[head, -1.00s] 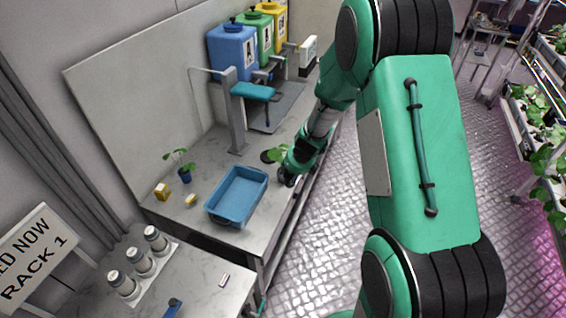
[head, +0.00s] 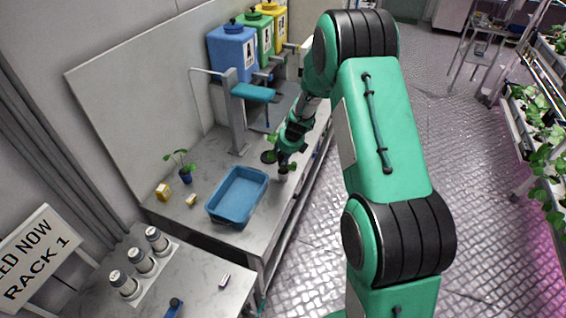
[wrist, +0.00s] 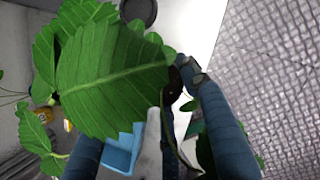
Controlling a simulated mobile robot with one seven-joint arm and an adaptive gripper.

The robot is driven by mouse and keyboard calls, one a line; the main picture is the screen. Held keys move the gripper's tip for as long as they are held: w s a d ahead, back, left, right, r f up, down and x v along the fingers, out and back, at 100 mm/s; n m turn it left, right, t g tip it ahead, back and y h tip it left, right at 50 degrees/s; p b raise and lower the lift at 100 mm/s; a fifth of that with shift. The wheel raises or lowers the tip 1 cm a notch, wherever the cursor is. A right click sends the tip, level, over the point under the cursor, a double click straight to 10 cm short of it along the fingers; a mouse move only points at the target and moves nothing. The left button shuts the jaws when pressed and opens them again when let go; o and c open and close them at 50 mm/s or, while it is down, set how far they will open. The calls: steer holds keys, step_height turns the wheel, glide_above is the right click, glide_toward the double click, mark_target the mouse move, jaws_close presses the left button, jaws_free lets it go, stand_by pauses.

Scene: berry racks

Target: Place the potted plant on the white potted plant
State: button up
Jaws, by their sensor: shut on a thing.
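My gripper (head: 284,168) is over the right end of the metal worktable. In the wrist view its fingers are shut on a potted plant with large serrated green leaves (wrist: 110,68). The leaves cover much of that view and hide the pot. In the head view the held plant is mostly hidden by my gripper. Another plant, in a dark blue pot (head: 185,175), stands upright at the back left of the worktable.
A blue tray (head: 213,213) lies just left of my gripper. A yellow box (head: 163,191) is at the left. A stand with a teal arm (head: 236,128) and coloured containers (head: 232,52) rise behind. Plant racks (head: 520,110) stand right.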

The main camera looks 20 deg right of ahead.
stand_by(0.3)
steer(key=shift+f+b, duration=0.4)
steer(key=shift+f, duration=1.35)
steer(key=shift+f, duration=0.1)
steer(key=o, duration=1.2)
steer(key=p+v, duration=0.1)
steer(key=v, duration=1.1)
